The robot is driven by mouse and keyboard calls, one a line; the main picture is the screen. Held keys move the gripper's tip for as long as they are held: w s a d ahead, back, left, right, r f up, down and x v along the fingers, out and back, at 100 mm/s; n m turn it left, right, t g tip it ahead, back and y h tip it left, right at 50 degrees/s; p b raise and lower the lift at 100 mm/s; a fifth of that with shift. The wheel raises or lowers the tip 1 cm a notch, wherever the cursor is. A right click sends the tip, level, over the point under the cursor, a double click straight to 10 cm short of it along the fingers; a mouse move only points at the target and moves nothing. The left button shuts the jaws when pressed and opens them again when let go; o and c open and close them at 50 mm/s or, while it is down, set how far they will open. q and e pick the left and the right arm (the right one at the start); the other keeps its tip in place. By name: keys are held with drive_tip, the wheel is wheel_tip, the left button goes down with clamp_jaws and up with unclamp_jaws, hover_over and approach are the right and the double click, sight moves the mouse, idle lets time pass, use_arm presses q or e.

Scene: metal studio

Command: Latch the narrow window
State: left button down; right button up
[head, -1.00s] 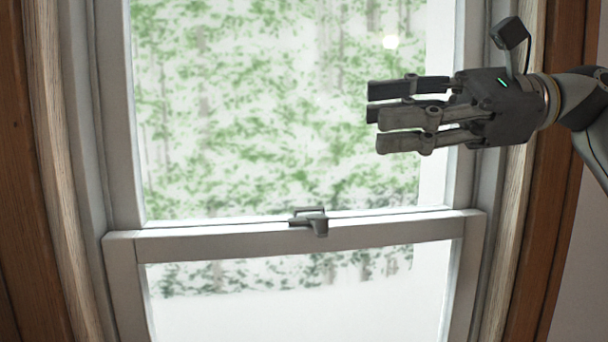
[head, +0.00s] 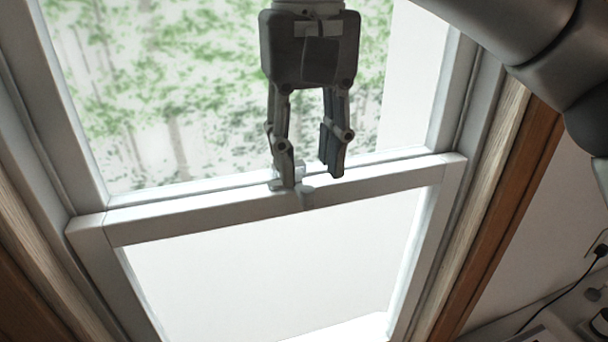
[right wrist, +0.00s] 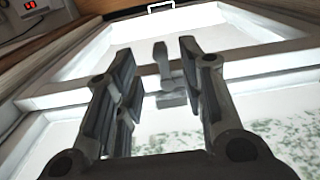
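The narrow window has a white frame, with an upper pane and a lower sash (head: 230,208). A small grey latch (head: 306,194) sits at the middle of the sash's top rail, partly hidden by a finger in the head view. In the right wrist view, the latch (right wrist: 163,65) shows as a short lever on a base, pointing away from the upper glass. My right gripper (head: 313,180) comes down from above with its fingers apart. The latch lies between the fingers in the right wrist view (right wrist: 158,50); whether they touch it I cannot tell. My left gripper is out of view.
A pull handle (right wrist: 160,6) shows beyond the latch in the right wrist view. Wooden trim (head: 500,225) flanks the window. At lower right, a black plug and cable (head: 600,250) hang above a cluttered surface.

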sight(308, 189)
drive_tip(key=shift+f+p, duration=0.4)
drive_tip(key=shift+f, duration=1.6)
clamp_jaws()
